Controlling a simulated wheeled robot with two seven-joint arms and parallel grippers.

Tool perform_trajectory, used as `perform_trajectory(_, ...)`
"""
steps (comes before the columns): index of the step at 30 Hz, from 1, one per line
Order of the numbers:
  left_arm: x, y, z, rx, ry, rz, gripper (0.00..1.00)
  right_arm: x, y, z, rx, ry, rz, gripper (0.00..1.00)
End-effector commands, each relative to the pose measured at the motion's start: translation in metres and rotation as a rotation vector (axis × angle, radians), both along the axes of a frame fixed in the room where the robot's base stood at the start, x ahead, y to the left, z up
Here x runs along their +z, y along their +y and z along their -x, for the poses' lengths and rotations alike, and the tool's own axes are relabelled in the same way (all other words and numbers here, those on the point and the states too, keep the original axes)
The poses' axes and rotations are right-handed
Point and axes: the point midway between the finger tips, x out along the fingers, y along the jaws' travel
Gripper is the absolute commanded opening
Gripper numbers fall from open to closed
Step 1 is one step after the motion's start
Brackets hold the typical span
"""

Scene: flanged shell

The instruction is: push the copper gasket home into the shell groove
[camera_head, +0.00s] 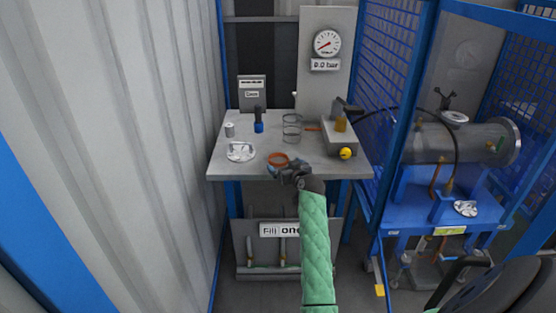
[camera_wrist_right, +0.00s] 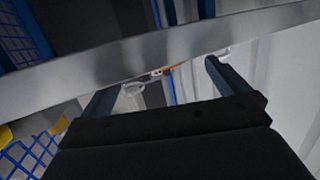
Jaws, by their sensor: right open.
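A copper-coloured ring, which looks like the gasket (camera_head: 278,158), shows at the front edge of the grey bench. My right gripper (camera_head: 287,168) is at that edge, just in front of the ring and overlapping it in the head view. In the right wrist view the gripper (camera_wrist_right: 172,80) has its fingers spread. A small orange piece (camera_wrist_right: 162,71) shows between them; I cannot tell whether it touches either finger. A grey horizontal shell (camera_head: 435,143) with a flange (camera_head: 509,140) at its right end lies on a blue stand at right. Its groove cannot be made out. My left gripper is out of view.
The bench (camera_head: 220,165) also carries a silver part (camera_head: 240,152), a blue-and-black tool (camera_head: 258,122), a wire holder (camera_head: 291,128) and a grey block (camera_head: 340,139) with a yellow ball (camera_head: 346,153). Blue mesh fencing (camera_head: 385,60) and a post stand between bench and shell.

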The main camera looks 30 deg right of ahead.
Motion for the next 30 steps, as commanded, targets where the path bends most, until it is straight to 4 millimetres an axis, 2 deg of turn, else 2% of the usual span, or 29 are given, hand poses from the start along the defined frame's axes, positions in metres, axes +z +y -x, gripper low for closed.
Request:
perform_trajectory(5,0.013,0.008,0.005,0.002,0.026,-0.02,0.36,0.002,-0.001,-0.023,0.0,-0.001,-0.002,1.0)
perform_trajectory(9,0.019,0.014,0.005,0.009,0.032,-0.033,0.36,-0.003,-0.004,-0.038,0.001,0.0,-0.002,1.0)
perform_trajectory(19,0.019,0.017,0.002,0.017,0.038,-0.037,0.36,-0.005,-0.005,-0.044,0.0,-0.001,0.0,1.0)
perform_trajectory(20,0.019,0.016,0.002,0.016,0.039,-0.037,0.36,-0.005,-0.005,-0.044,0.0,-0.001,0.0,0.98)
perform_trajectory(27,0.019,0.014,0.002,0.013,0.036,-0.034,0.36,-0.005,-0.005,-0.044,0.0,0.0,0.0,0.51)
perform_trajectory(28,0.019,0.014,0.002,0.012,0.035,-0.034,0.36,-0.004,-0.005,-0.044,0.0,-0.001,0.0,0.47)
perform_trajectory(30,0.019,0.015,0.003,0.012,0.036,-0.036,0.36,-0.004,-0.005,-0.044,0.0,-0.001,0.0,0.47)
